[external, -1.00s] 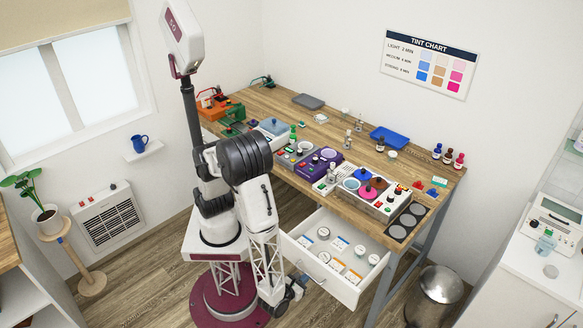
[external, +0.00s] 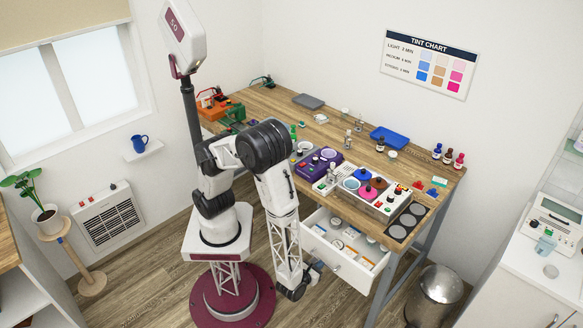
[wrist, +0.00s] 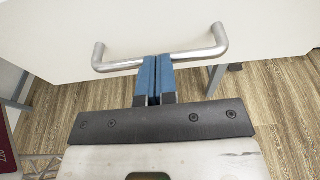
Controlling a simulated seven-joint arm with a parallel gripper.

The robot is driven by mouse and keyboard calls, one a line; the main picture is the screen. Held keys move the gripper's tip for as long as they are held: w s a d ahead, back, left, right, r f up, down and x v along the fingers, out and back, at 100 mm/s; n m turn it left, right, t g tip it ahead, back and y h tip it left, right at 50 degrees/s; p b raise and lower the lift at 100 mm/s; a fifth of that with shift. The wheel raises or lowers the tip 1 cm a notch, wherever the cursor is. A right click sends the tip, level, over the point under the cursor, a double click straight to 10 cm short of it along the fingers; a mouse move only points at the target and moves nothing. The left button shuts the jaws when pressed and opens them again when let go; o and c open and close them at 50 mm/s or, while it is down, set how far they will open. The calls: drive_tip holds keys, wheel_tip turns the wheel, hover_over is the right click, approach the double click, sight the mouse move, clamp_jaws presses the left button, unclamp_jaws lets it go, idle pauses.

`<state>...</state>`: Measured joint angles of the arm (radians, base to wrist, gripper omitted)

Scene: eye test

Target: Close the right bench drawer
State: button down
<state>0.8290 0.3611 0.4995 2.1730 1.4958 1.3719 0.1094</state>
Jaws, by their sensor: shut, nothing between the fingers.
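The right bench drawer (external: 352,279) is white and stands partly open under the wooden bench (external: 436,200). Small round and boxed items show inside it. Its front panel (wrist: 150,22) fills the top of the wrist view, with a silver bar handle (wrist: 203,53) across it. My gripper (external: 314,271) is low in front of the drawer front. In the wrist view its blue fingers (wrist: 156,62) are together, with nothing between them. Their tips overlap the middle of the handle and hide part of it; I cannot tell whether they touch the handle or panel.
A bench leg (external: 388,285) stands right of the drawer, and a metal bin (external: 434,297) beyond it. Bare wood floor (external: 335,310) lies in front of the drawer.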

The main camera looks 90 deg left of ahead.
sight(329, 254)
drive_tip(key=r+x, duration=0.1)
drive_tip(key=x, duration=0.4)
drive_tip(key=r+x, duration=0.1)
drive_tip(key=x, duration=0.4)
drive_tip(key=r+x, duration=0.1)
drive_tip(key=x, duration=0.5)
drive_tip(key=shift+w+a+r, duration=0.2)
drive_tip(key=shift+w+a, duration=0.05)
drive_tip(key=shift+w, duration=0.15)
drive_tip(key=shift+w+a, duration=0.4)
drive_tip(key=shift+w, duration=0.1)
drive_tip(key=shift+w, duration=0.1)
drive_tip(key=shift+d+r, duration=0.1)
drive_tip(key=shift+d, duration=0.05)
drive_tip(key=shift+s+f+v, duration=0.1)
drive_tip(key=shift+v, duration=3.5)
drive_tip(key=shift+s+f+v, duration=0.15)
drive_tip(key=shift+v, duration=3.45)
